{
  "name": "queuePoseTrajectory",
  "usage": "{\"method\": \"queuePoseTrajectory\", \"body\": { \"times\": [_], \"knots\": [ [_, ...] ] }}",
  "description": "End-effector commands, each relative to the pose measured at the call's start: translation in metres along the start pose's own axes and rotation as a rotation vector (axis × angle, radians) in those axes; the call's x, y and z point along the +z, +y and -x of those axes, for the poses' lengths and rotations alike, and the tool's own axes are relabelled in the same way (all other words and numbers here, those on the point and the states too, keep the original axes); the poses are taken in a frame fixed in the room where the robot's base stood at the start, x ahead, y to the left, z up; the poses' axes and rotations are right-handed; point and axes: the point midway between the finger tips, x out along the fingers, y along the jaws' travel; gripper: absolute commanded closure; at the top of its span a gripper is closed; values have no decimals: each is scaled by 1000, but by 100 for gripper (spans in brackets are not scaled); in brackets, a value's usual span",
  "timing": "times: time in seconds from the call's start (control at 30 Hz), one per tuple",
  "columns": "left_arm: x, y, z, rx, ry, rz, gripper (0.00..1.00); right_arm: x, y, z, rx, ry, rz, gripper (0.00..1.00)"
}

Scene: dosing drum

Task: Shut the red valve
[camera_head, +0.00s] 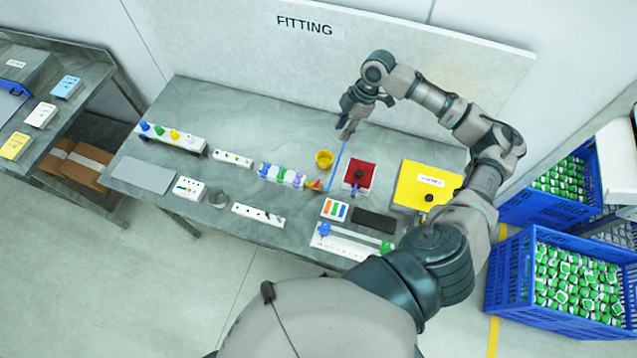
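A white block with several coloured fittings (282,175) lies mid-table, with blue, purple and green parts. A small red-orange piece (314,184) sits at its right end; it may be the red valve, but it is too small to tell its position. A red box with a black knob (359,174) stands to its right. My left gripper is out of view.
A thin blue line (338,165) runs between the gripper area and the red-orange piece. A yellow cup (324,159) stands beside it. The FITTING panel (430,60) rises behind. A grey mat (143,175) lies at left.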

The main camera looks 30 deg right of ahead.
Motion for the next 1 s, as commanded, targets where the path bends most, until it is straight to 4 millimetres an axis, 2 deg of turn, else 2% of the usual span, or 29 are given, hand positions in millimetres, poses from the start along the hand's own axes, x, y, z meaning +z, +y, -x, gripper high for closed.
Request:
{"method": "queuePoseTrajectory", "body": {
  "times": [0.03, 0.1, 0.2, 0.3, 0.47, 0.57, 1.0],
  "knots": [
    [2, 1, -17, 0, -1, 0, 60, -1, 5, -23, -44, 9, 114, 69],
    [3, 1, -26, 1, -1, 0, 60, -4, 8, -39, -102, 19, 273, 69],
    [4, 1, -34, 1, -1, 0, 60, -8, 9, -53, -162, 35, 440, 69],
    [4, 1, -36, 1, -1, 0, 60, -10, 9, -59, -194, 45, 529, 69],
    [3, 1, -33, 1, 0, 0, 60, -11, 5, -73, -203, 48, 552, 69],
    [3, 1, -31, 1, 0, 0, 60, -10, 1, -91, -205, 49, 551, 69],
    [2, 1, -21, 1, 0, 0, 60, -9, -19, -191, -203, 49, 548, 69]
  ]
}}
